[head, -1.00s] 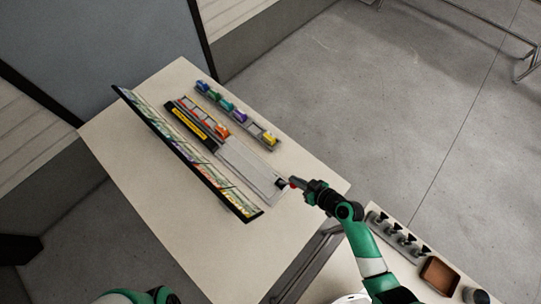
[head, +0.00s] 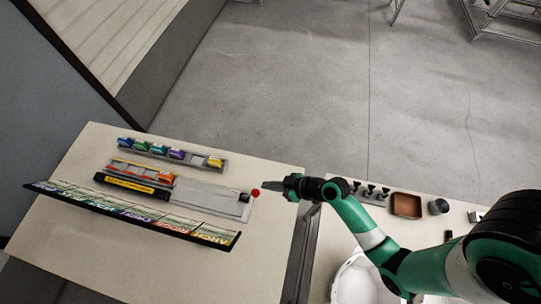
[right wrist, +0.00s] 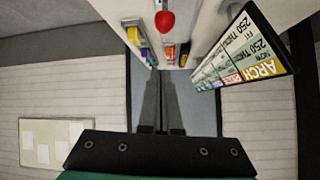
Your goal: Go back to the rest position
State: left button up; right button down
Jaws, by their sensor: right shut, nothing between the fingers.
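My right gripper (head: 268,185) is at the right edge of the left table, just right of a red knob (head: 255,192). The knob is at the right end of a flat grey device (head: 205,197). In the right wrist view my right gripper's two dark fingers (right wrist: 153,75) lie together, shut and empty. The red knob (right wrist: 164,22) shows beyond them, near the top, and looks apart from the fingertips. My right arm reaches in from the lower right of the head view. My left gripper is not in view.
A row of coloured blocks (head: 168,151), a yellow-labelled black bar (head: 130,187) and a long labelled board (head: 135,215) are on the table (head: 85,150). The right-hand table holds a brown tray (head: 406,205), dark clamps (head: 370,191) and a white round container (head: 352,280). The floor behind is open.

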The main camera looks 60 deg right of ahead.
jog(key=shift+s+r, duration=0.2)
dwell(0.5)
